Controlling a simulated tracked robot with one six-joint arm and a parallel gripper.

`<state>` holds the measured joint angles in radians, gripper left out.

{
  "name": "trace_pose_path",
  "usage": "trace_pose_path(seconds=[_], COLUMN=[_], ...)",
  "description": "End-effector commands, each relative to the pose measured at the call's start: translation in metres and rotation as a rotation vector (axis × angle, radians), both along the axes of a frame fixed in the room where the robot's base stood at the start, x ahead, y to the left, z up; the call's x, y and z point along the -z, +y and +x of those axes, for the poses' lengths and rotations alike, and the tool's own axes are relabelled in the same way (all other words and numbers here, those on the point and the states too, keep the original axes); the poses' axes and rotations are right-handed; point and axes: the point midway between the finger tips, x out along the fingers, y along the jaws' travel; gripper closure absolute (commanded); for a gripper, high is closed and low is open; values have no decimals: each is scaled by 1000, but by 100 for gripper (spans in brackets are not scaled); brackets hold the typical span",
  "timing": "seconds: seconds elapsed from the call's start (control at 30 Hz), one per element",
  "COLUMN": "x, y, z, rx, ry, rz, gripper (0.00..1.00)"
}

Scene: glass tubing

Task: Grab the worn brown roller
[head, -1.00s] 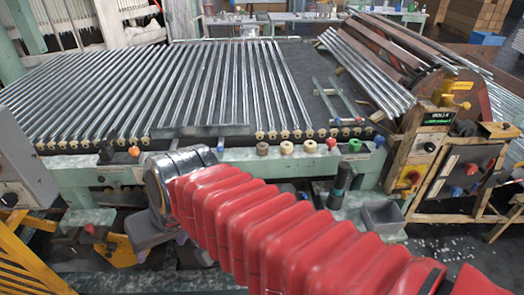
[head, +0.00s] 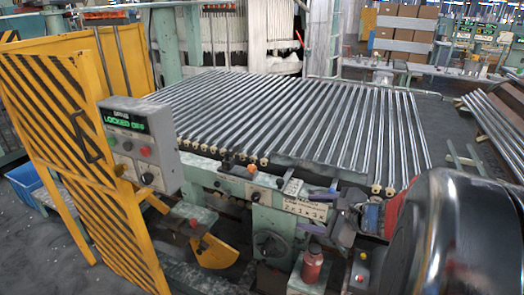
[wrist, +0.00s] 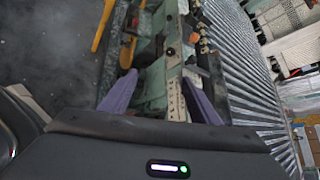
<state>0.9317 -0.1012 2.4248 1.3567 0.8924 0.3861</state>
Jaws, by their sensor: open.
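My gripper (head: 338,212) is low in front of the tube table's front rail, partly hidden by my arm in the head view. In the wrist view my gripper (wrist: 160,98) has two purple fingers spread apart, with nothing held between them. The green front rail with a ruled pale strip (wrist: 176,100) shows beyond the fingers. Small cream rollers (head: 377,189) sit at the near ends of the tubes. I cannot single out the worn brown roller in either current view; the right part of the rail is hidden behind my arm.
Glass tubes (head: 300,115) lie in parallel across the table. A red-brown bottle (head: 312,264) stands in front of the rail. Dark floor is open at lower left.

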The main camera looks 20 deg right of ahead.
Motion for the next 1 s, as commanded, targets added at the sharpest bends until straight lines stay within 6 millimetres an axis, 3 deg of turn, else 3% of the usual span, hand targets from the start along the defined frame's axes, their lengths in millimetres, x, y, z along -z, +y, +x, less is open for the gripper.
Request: trace_pose_path(seconds=[0.03, 0.17, 0.3, 0.4, 0.5, 0.67, 1.0], x=[4, 12, 24, 33, 41, 46, 46], y=[-25, -85, -152, -193, -222, -241, -241], z=[-3, -16, -42, -66, -88, -103, -103], rx=[94, 331, 588, 751, 870, 951, 952], ry=[-13, -64, -133, -184, -226, -259, -260], rz=[60, 207, 358, 448, 512, 557, 558], gripper=[43, 43, 43, 43, 43, 43, 43])
